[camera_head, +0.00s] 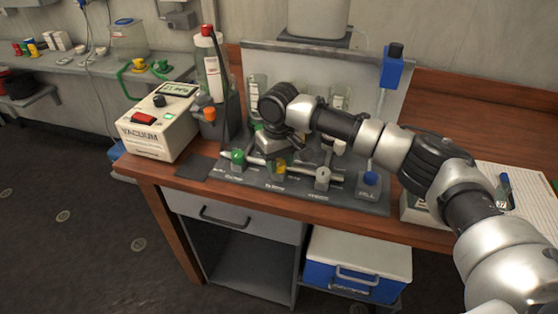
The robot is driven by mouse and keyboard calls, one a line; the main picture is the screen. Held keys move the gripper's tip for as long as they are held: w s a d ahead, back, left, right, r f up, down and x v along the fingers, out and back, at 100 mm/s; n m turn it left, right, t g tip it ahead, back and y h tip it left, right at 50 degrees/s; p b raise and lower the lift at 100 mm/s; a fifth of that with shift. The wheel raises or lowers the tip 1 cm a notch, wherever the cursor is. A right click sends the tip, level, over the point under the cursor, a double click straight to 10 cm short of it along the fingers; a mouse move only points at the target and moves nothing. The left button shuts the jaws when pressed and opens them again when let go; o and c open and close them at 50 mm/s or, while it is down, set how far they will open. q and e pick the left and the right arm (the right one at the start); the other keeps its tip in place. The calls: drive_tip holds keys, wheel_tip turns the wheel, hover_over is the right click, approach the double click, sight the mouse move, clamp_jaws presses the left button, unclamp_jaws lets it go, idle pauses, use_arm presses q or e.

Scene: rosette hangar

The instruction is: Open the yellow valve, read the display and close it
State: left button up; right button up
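The yellow valve (279,168) sits between a green valve (238,157) and a grey valve (322,176) on the dark manifold plate (345,204). My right arm reaches in from the right, and my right gripper (276,152) points down just above and behind the yellow valve. The arm and gripper hide part of the manifold. I cannot tell whether the fingers touch the valve or how far apart they are. The display (174,89) is on top of the white vacuum box (160,128) at the left; its digits are too small to read surely. My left gripper is out of view.
A red-capped bottle (212,66) stands in a dark holder beside the vacuum box. A blue and white cooler (357,262) is under the wooden bench (425,233). A side shelf holds several small items.

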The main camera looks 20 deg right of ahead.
drive_tip(key=shift+c, duration=1.3)
drive_tip(key=shift+r+p, duration=0.15)
drive_tip(key=shift+p, duration=0.4)
drive_tip(key=n+p, duration=0.5)
drive_tip(key=p, duration=0.2)
drive_tip(key=shift+r+n, duration=0.15)
drive_tip(key=shift+n, duration=0.25)
drive_tip(key=shift+n+p, duration=0.9)
drive_tip(key=n+p, duration=0.2)
drive_tip(key=n, duration=0.2)
drive_tip(key=shift+n, duration=0.3)
drive_tip(key=shift+f+n+p, duration=0.2)
drive_tip(key=shift+n+p, duration=0.3)
drive_tip(key=shift+n, duration=2.3)
drive_tip(key=shift+p, duration=0.3)
drive_tip(key=o, duration=0.9)
